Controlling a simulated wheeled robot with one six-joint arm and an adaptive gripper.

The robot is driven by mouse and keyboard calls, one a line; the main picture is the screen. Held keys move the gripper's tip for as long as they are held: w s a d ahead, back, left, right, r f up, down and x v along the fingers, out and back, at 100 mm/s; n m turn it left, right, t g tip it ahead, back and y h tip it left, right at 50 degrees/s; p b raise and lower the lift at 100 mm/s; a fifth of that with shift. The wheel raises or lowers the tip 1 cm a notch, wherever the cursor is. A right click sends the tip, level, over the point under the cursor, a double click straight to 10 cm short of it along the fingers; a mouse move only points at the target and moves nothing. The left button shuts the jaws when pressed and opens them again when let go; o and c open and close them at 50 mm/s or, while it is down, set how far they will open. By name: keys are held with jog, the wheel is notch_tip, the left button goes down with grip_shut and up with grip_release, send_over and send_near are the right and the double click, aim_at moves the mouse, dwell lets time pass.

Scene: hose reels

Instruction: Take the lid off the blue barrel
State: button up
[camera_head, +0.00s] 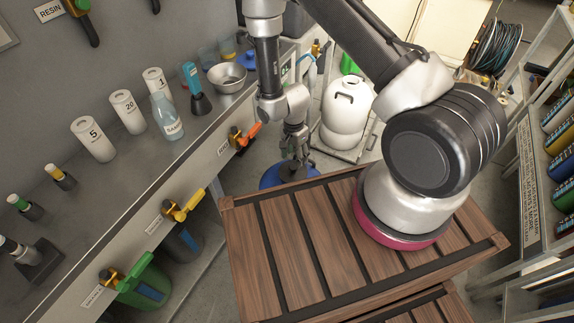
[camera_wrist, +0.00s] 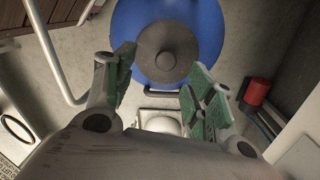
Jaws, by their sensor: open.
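The blue barrel (camera_head: 284,174) stands on the floor beyond the wooden crate in the head view, partly hidden by the crate and my gripper. In the wrist view the barrel (camera_wrist: 205,28) is seen from above as a round blue top, cut by the upper picture edge. A dark grey round lid (camera_wrist: 165,52) with a small raised centre sits in its middle. My gripper (camera_wrist: 160,70) is open and empty. Its green-padded fingers show either side of the lid in the picture, with no visible contact. In the head view my gripper (camera_head: 297,153) points down over the barrel.
The wooden slatted crate (camera_head: 290,250) fills the front. A white canister (camera_head: 347,115) stands right of my gripper. A long bench (camera_head: 120,185) with bottles, cups and several coloured valves runs along the left. A rack of bottles (camera_head: 560,140) stands right. A red cylinder (camera_wrist: 257,91) shows in the wrist view.

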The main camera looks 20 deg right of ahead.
aim_at(293, 167)
jog(key=shift+w+a+m+t, duration=0.25)
jog(key=shift+w+m, duration=0.2)
jog(key=shift+m, duration=0.45)
jog(key=f, duration=0.7)
jog(key=shift+s+d+f, duration=0.1)
jog(key=shift+s+f, duration=0.1)
jog(key=shift+f, duration=0.2)
jog(key=c, duration=1.2)
